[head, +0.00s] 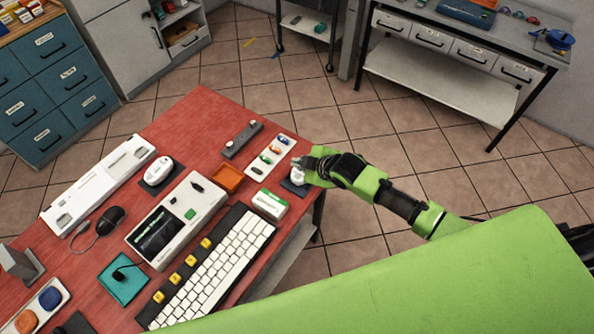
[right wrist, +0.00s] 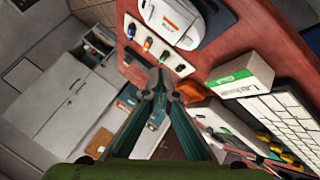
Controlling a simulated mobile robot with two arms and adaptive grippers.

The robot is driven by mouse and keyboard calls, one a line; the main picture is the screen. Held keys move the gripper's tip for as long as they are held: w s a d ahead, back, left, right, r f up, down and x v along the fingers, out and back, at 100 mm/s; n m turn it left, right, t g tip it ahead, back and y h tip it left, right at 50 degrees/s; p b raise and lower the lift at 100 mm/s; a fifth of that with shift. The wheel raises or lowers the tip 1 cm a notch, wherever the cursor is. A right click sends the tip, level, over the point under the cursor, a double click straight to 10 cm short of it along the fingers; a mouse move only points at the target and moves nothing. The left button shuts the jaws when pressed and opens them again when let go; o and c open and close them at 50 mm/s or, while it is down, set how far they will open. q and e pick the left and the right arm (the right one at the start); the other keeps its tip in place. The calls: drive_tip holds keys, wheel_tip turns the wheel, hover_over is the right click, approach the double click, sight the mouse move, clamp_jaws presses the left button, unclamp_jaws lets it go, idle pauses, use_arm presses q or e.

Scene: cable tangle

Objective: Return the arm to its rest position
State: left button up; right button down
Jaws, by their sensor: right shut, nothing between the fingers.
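My right arm comes in from the right in the head view, with green and black links. Its gripper (head: 298,163) is above the right edge of the red table (head: 190,118), near a white device on a dark pad (head: 297,181) that it partly covers. In the right wrist view the two dark fingers (right wrist: 160,78) meet at their tips, with nothing between them. I cannot tell the exact height of the fingers above the table. My left gripper is not in view.
Near the right gripper are a white strip with small coloured parts (head: 269,157), a green-and-white box (head: 270,204) and an orange tray (head: 227,179). A white keyboard (head: 220,262) lies in front. Tiled floor (head: 400,150) is open beyond the table's right edge.

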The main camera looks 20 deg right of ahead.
wheel_tip(320, 180, up, 2)
drive_tip(key=shift+r+p, duration=0.1)
drive_tip(key=shift+p, duration=0.55)
